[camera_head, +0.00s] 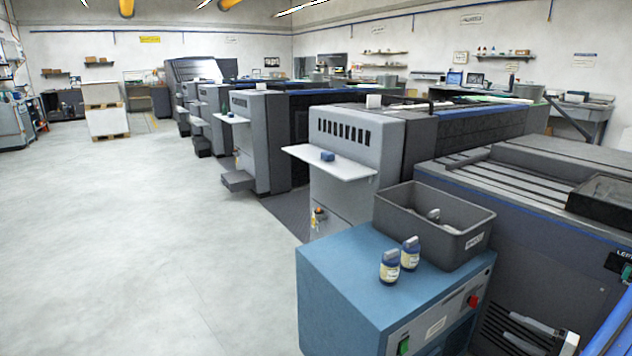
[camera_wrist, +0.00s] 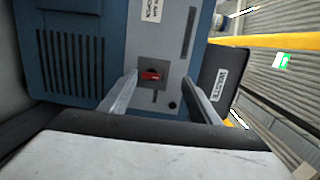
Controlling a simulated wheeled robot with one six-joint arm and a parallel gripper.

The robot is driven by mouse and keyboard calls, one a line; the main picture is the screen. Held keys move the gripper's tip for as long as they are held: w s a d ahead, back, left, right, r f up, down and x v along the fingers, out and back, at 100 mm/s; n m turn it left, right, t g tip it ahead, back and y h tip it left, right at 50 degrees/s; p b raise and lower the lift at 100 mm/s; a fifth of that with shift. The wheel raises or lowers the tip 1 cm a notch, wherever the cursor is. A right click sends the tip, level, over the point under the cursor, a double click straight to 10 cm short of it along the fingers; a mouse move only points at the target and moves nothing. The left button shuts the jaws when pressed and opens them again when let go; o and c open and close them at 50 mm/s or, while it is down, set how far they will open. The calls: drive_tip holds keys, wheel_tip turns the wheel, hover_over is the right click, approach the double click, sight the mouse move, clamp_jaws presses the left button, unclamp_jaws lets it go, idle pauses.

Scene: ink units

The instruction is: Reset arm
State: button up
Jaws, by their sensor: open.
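My gripper (camera_wrist: 160,79) is open in the wrist view, with its two pale fingers apart and nothing between them. Beyond the fingertips is the front of a blue cabinet (camera_wrist: 115,50) with a red switch (camera_wrist: 150,75). I cannot tell whether the fingers touch the cabinet. In the head view, pale finger-like parts, apparently of my gripper (camera_head: 507,325), show low at the right, beside the blue cabinet (camera_head: 340,285). The red switch (camera_head: 473,300) and a green switch (camera_head: 404,346) are on its front.
A grey bin (camera_head: 400,205) holding bottles stands on the cabinet; its waste label shows in the wrist view (camera_wrist: 220,85). Printing machines (camera_head: 350,150) line the right. The floor (camera_head: 150,230) at left is clear.

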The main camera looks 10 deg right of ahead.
drive_tip(key=w+a+r+n+g+y, duration=0.1)
drive_tip(key=a+r+n+g, duration=0.45)
drive_tip(key=a, duration=0.95)
drive_tip(key=w+a+r+n+g+y, duration=0.15)
drive_tip(key=a+r+g, duration=0.45)
drive_tip(key=a+r, duration=0.65)
drive_tip(key=s+a+r+n+h, duration=0.1)
drive_tip(key=s+a+r+h, duration=0.2)
drive_tip(key=s+a, duration=0.2)
drive_tip(key=s+a+r+n+h, duration=0.2)
drive_tip(key=s+a+r+h, duration=0.1)
drive_tip(key=s+a, duration=0.3)
drive_tip(key=s+a+r+n+t+h, duration=0.1)
drive_tip(key=s+a+r+n+h, duration=0.1)
drive_tip(key=s+a+h, duration=0.3)
drive_tip(key=shift+s+a+r, duration=0.4)
drive_tip(key=shift+s+r, duration=0.15)
drive_tip(key=shift+s, duration=0.55)
drive_tip(key=shift+c, duration=0.4)
